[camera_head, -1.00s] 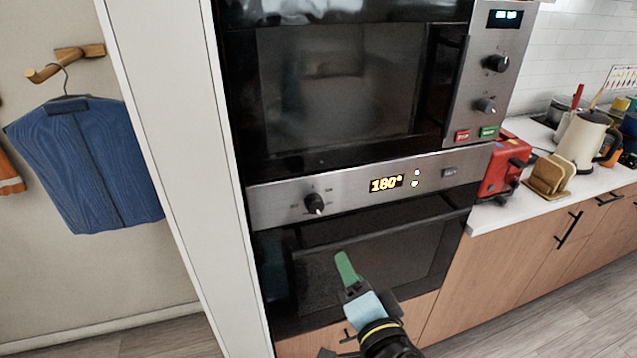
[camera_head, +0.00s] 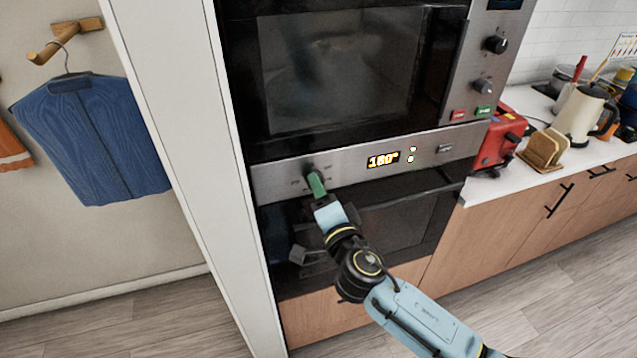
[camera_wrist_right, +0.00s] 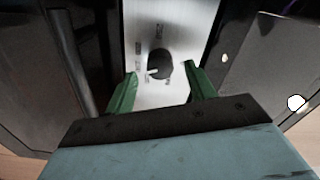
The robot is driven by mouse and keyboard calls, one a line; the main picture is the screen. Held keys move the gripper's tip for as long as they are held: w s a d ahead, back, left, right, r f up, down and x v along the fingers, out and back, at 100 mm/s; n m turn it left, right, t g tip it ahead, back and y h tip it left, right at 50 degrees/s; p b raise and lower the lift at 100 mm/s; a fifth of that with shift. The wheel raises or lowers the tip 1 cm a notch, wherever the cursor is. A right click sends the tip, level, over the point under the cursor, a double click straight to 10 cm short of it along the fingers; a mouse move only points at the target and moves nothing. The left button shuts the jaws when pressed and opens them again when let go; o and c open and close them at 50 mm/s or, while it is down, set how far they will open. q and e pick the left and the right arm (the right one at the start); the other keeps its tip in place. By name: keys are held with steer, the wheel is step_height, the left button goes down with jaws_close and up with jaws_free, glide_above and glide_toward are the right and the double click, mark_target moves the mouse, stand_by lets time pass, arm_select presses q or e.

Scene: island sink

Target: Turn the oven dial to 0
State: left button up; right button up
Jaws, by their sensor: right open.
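The oven dial (camera_wrist_right: 160,66) is a black round knob with a light pointer on the silver control panel, with small printed marks around it. In the head view only a little of the dial (camera_head: 311,170) shows behind my gripper. My right gripper (camera_head: 316,184) has green fingertips and is at the panel in front of the dial. In the right wrist view the right gripper (camera_wrist_right: 160,88) is open, one finger on each side of the dial, with gaps showing. The oven display (camera_head: 383,160) glows yellow and appears to read 180°. My left gripper is not in view.
The oven door (camera_head: 400,220) with its handle lies below the panel, and a microwave (camera_head: 340,70) is above. A white side panel (camera_head: 190,130) stands close on the left. A red toaster (camera_head: 497,140) and a cream kettle (camera_head: 580,115) stand on the right counter.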

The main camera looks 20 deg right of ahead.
steer(key=shift+w, duration=1)
